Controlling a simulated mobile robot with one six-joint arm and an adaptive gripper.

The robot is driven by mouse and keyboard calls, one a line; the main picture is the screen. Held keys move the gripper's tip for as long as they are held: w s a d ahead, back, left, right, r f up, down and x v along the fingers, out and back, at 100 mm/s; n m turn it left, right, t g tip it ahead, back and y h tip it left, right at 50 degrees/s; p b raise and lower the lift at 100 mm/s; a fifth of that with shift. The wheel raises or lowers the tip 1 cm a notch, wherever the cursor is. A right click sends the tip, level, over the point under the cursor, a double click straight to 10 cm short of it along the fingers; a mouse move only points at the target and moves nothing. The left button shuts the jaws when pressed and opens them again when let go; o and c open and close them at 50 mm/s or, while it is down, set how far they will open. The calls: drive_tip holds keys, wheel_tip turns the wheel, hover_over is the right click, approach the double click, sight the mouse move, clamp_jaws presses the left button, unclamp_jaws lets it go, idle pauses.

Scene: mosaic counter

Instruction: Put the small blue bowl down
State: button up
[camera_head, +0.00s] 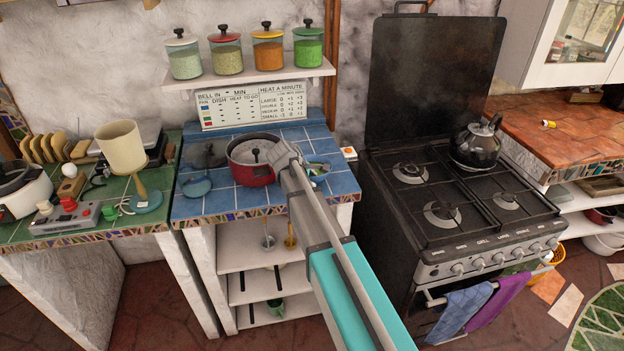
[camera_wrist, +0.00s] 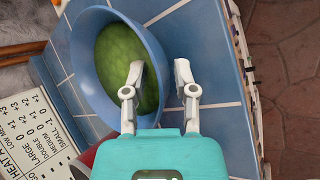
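The small blue bowl (camera_wrist: 91,81) fills the upper left of the wrist view and has a green content or inside. In the head view the bowl (camera_head: 321,164) is at the right part of the blue tiled counter (camera_head: 238,199), partly hidden by my arm. It appears to rest on the tiles. My gripper (camera_wrist: 160,66) has its fingers apart, astride the bowl's near rim: one finger over the inside, one outside. A gap shows between the fingertips, and they do not look closed on the rim.
A red pot (camera_head: 251,172) stands left of the bowl, with a small blue pan (camera_head: 197,186) farther left. A bell-and-heat sign (camera_head: 252,105) leans behind. The black stove (camera_head: 400,215) is to the right. Free tiles show at the counter's front.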

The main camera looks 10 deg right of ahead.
drive_tip(key=shift+r, duration=0.15)
idle(0.3)
drive_tip(key=p+v, duration=0.2)
drive_tip(key=shift+s+r, duration=0.1)
drive_tip(key=shift+r, duration=0.15)
drive_tip(key=p+v, duration=0.7)
drive_tip(key=v, duration=0.2)
drive_tip(key=shift+a+p, duration=0.3)
drive_tip(key=shift+p, duration=0.05)
drive_tip(key=shift+r, duration=0.1)
drive_tip(key=s+d+f+m+g+y, duration=0.2)
drive_tip(key=s+m, duration=0.4)
drive_tip(key=s, duration=0.5)
drive_tip(key=s+d+f+m+g+y, duration=0.1)
drive_tip(key=s+m+y, duration=0.3)
drive_tip(key=s, duration=0.8)
drive_tip(key=shift+d+f+m+g+y, duration=0.3)
drive_tip(key=shift+d+f+m+g, duration=0.15)
drive_tip(key=shift+m, duration=0.75)
drive_tip(key=shift+o, duration=0.2)
drive_tip(key=shift+d, duration=0.15)
